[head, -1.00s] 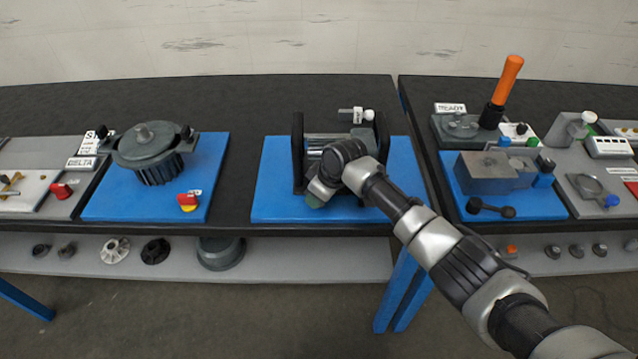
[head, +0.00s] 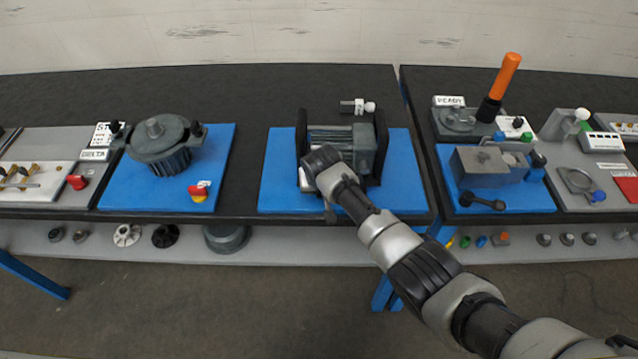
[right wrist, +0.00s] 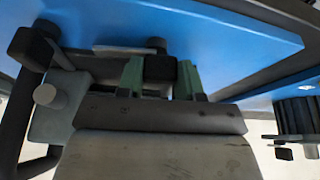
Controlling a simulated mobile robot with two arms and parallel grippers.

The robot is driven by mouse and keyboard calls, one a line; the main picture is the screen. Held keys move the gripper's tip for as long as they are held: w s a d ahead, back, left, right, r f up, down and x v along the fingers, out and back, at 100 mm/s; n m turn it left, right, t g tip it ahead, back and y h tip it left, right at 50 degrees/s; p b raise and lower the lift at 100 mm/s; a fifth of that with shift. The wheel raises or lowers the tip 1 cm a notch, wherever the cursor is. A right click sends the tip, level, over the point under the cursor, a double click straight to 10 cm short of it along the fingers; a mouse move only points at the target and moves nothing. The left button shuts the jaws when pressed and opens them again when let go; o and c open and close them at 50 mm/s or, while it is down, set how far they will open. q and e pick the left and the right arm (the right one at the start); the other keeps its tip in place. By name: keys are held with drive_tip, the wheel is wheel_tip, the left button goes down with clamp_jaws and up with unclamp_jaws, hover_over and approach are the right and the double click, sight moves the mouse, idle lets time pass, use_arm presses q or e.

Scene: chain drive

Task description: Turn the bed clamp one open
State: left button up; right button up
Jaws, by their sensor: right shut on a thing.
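The clamping bed is a blue plate (head: 280,187) with two black uprights (head: 302,150) and a grey ribbed motor (head: 335,135) between them. My right arm reaches it from the lower right; its wrist is at the front of the bed and hides part of it. In the right wrist view, the green fingertips of my right gripper (right wrist: 160,78) are shut on a small black block (right wrist: 160,67), which looks like the handle of bed clamp one. Its mounting is mostly hidden. My left gripper is not in view.
A right-hand bench holds a grey block (head: 485,170) and an orange lever (head: 506,75). A lower shelf (head: 290,250) holds loose parts. The dark tabletop behind is mostly clear.

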drive_tip(key=shift+m+h, duration=0.3)
drive_tip(key=shift+m, duration=0.4)
drive_tip(key=o, duration=0.9)
drive_tip(key=shift+o, duration=0.2)
drive_tip(key=v, duration=1)
drive_tip(key=shift+r, duration=0.35)
drive_tip(key=shift+s, duration=0.2)
